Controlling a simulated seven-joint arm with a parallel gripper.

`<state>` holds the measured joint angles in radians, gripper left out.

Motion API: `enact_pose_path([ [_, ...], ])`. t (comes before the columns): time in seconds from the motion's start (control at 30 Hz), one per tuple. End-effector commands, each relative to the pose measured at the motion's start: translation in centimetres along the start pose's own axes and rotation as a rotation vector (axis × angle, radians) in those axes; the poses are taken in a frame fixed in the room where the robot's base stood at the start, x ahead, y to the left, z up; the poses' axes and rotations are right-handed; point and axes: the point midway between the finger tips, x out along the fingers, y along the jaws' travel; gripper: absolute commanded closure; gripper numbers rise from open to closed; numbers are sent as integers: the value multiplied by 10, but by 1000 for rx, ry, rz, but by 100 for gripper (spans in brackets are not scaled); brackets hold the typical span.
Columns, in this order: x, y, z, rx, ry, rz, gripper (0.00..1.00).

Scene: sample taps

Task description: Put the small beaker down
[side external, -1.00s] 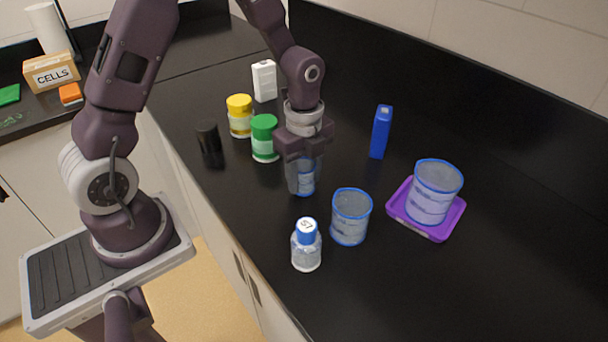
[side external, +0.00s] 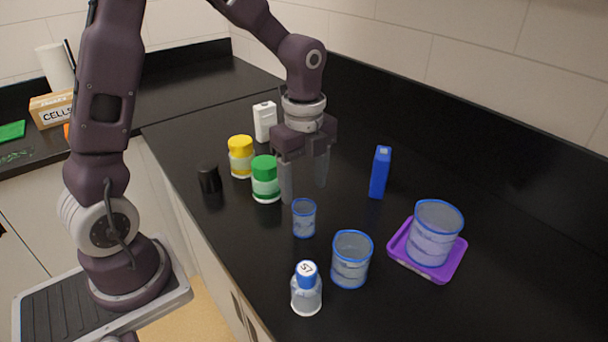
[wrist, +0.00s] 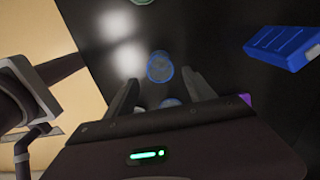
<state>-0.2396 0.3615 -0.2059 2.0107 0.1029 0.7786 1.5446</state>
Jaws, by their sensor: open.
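The small beaker (side external: 304,218), clear with a blue rim, stands upright on the black counter. My gripper (side external: 305,190) is open and empty, its two fingers above and behind the beaker in the side view. In the wrist view the small beaker (wrist: 160,67) shows ahead of and between the spread fingers (wrist: 162,92), apart from both. A medium beaker (side external: 351,260) stands in front of it. A large beaker (side external: 434,232) stands on a purple tray (side external: 451,266) at the right.
A blue-capped bottle (side external: 306,290) stands near the front edge. A green-lidded jar (side external: 265,180), a yellow-lidded jar (side external: 241,157) and a black cylinder (side external: 209,178) stand at left. A white bottle (side external: 265,121) is behind; a blue box (side external: 380,172) stands right. Counter between is clear.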

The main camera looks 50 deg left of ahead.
Motion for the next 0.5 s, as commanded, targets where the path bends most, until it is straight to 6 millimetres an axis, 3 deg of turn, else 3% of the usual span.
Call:
enact_pose_path([
  [0.17,-25,0,0,-3,0,-2,37],
  [0.27,-44,10,-2,-92,-15,-35,37],
  [0.37,-78,42,-8,-367,-24,-130,37],
  [0.5,-117,107,-17,-886,72,-296,37],
])
